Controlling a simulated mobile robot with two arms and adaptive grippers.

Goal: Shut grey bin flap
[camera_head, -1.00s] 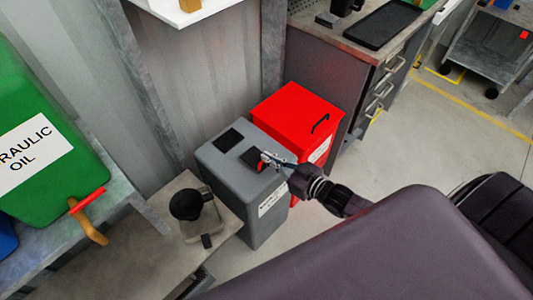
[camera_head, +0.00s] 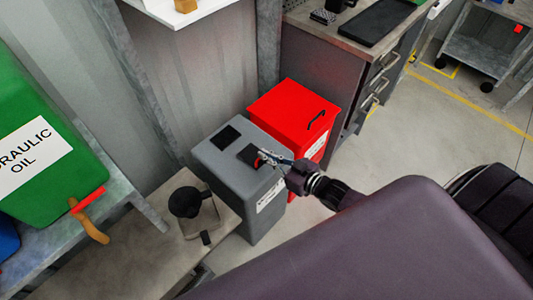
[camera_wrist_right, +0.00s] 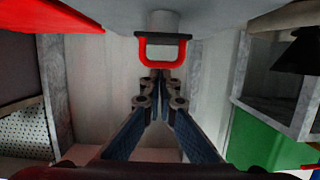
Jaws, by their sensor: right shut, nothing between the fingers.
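The grey bin (camera_head: 225,168) stands beside the wall with two dark squares on its top and a white label on its front. My right gripper (camera_head: 264,157) is at the bin's top, by the nearer dark square. A small red part (camera_head: 260,163) shows at its fingertips. In the right wrist view, a red loop-shaped handle (camera_wrist_right: 162,51) hangs from a grey surface, and my right gripper's fingertips (camera_wrist_right: 160,75) are shut and empty right by it. I cannot tell whether they touch it. I cannot make out how far the flap is open. My left gripper is out of view.
A red bin (camera_head: 291,104) with a black handle stands directly behind the grey bin. A bench (camera_head: 130,243) with a black round-topped device (camera_head: 186,203) is at the left front. A drawer cabinet (camera_head: 338,60) stands behind. Open floor lies to the right.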

